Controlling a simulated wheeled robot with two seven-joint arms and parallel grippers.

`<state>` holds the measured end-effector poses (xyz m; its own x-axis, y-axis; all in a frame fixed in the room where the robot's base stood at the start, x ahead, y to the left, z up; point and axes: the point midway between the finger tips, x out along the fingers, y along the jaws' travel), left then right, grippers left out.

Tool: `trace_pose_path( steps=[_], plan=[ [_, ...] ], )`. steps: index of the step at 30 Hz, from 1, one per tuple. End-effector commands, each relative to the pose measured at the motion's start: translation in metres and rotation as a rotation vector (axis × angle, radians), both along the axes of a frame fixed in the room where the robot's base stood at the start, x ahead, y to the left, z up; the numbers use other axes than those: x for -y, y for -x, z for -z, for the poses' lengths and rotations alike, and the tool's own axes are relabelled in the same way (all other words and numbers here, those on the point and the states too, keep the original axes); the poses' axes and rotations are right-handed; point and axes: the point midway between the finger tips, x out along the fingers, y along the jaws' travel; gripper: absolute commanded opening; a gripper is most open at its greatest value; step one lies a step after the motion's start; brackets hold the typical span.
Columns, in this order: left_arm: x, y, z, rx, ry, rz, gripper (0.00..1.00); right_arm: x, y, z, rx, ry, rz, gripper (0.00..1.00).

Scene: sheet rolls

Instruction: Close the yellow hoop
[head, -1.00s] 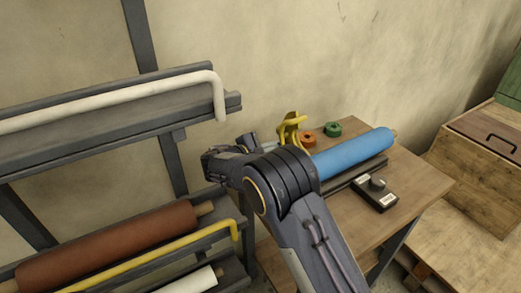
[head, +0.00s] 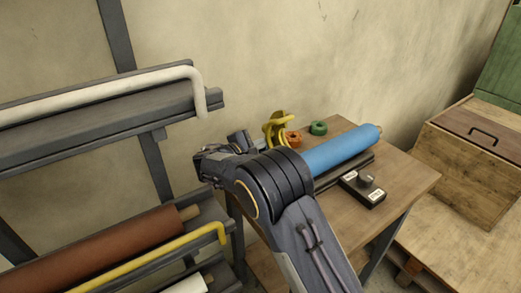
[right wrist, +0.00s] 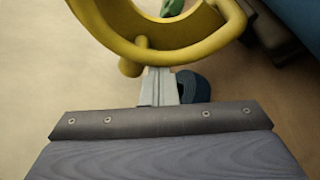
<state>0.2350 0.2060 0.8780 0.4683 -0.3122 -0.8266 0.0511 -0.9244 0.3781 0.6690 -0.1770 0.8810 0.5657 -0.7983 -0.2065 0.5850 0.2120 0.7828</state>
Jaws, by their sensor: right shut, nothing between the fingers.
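A yellow bar hoop (head: 150,257) with a bent end runs along the front of the lower rack shelf, at the lower left of the head view. A separate yellow curved piece (head: 276,128) stands at the left end of the blue roll on the table. It fills the top of the right wrist view (right wrist: 150,50). My right gripper (head: 246,141) is left of this piece, partly hidden by my own arm. In the right wrist view its fingers (right wrist: 160,88) are shut and empty, close below the yellow rim; I cannot tell if they touch. My left gripper is out of view.
The rack holds a white bar (head: 100,90) above and a brown roll (head: 110,248) below. On the table are the blue roll (head: 340,149), orange (head: 294,138) and green (head: 318,128) tape rolls and a dark control box (head: 362,188). A wooden crate (head: 465,170) stands right.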

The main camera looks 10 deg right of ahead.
Motion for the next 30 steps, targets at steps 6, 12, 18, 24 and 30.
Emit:
trace_pose_path(
  steps=[6,12,18,24,30],
  plan=[
    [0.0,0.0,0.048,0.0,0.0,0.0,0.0,0.002,0.007,-0.004,0.168,-0.06,0.0,0.0],
    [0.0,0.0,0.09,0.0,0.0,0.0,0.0,0.005,0.015,-0.016,0.347,-0.127,0.0,0.0],
    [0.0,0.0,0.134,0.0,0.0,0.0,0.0,0.01,0.026,-0.025,0.526,-0.191,0.001,0.0],
    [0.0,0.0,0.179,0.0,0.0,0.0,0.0,0.014,0.038,-0.033,0.704,-0.256,0.002,0.0],
    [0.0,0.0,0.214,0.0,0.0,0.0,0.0,0.018,0.05,-0.041,0.869,-0.315,0.001,0.0]
  ],
)
